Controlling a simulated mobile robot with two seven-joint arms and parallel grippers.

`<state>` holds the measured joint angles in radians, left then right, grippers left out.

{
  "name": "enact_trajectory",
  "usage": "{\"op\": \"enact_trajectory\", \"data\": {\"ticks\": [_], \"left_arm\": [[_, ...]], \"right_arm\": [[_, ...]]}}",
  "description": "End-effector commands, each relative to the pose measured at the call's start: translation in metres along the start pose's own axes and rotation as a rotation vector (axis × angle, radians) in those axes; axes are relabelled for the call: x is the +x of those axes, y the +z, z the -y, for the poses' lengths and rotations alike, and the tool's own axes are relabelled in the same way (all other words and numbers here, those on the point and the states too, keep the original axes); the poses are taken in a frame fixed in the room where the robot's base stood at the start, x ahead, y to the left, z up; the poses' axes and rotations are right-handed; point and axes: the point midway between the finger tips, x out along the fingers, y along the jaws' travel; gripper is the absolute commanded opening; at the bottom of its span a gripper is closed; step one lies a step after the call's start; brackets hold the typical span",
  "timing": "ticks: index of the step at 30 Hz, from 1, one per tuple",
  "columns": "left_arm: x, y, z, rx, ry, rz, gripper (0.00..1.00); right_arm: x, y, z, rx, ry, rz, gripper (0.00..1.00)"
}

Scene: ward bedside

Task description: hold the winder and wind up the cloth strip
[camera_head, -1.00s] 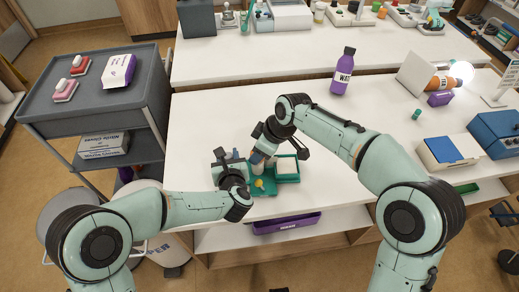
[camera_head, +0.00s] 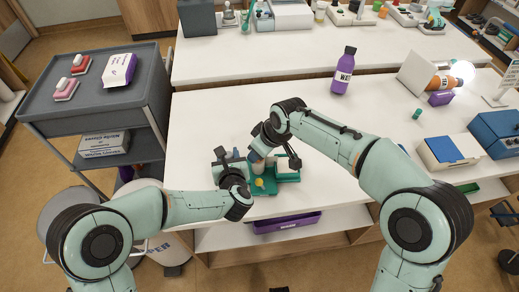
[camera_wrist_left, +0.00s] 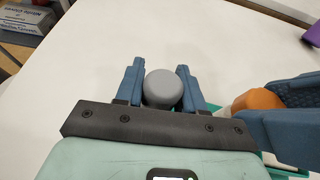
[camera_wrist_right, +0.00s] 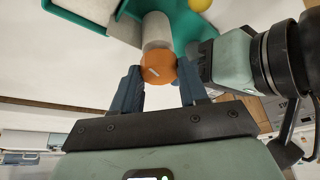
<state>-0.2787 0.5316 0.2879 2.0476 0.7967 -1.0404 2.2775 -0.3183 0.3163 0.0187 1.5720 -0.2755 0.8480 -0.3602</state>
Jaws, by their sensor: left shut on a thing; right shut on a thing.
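The winder's green base (camera_head: 262,188) sits near the table's front edge, with a yellow ball (camera_head: 260,182) on it. My left gripper (camera_head: 230,160) is shut on a grey knob (camera_wrist_left: 164,88), which stands between its fingers in the left wrist view. My right gripper (camera_head: 262,150) is shut on the orange knob (camera_wrist_right: 158,67), beside a pale cylinder (camera_wrist_right: 157,30). The orange knob also shows at the right in the left wrist view (camera_wrist_left: 258,100). A green tray (camera_wrist_right: 75,17) with a pale surface adjoins the base. I cannot make out the cloth strip clearly; my right gripper hides part of the winder.
A purple bottle (camera_head: 342,72) stands at the back of the white table (camera_head: 210,120). A blue-and-white box (camera_head: 448,152) lies at the right. A grey cart (camera_head: 95,105) stands at the left. A purple bin (camera_head: 288,223) is below the table edge.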

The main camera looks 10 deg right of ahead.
Motion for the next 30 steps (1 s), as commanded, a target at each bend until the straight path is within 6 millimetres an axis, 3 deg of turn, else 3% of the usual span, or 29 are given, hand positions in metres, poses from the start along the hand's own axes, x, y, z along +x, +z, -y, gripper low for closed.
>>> {"op": "enact_trajectory", "data": {"ticks": [1,2,3,4,21,30], "left_arm": [[-0.0002,0.0006,0.0001,-0.001,0.000,0.001,0.00],[-0.0002,0.0006,0.0001,-0.001,0.000,0.001,0.00],[-0.0002,0.0006,0.0001,-0.001,0.000,0.001,0.00],[-0.0001,0.0006,0.0001,-0.001,0.000,0.001,0.00],[0.0000,0.0008,0.0006,0.000,-0.001,0.002,0.00],[0.0003,0.0010,0.0004,-0.001,-0.001,0.002,0.00]], "right_arm": [[-0.0005,-0.0005,-0.0007,0.000,0.002,-0.002,0.13],[-0.0005,-0.0005,-0.0007,0.000,0.002,-0.002,0.50],[-0.0005,-0.0005,-0.0007,0.000,0.002,-0.002,0.63],[-0.0005,-0.0004,-0.0007,0.000,0.002,-0.002,0.68],[0.0003,-0.0002,0.0023,-0.017,-0.012,0.002,0.68],[0.0010,0.0000,0.0005,-0.223,-0.100,0.004,0.68]]}}
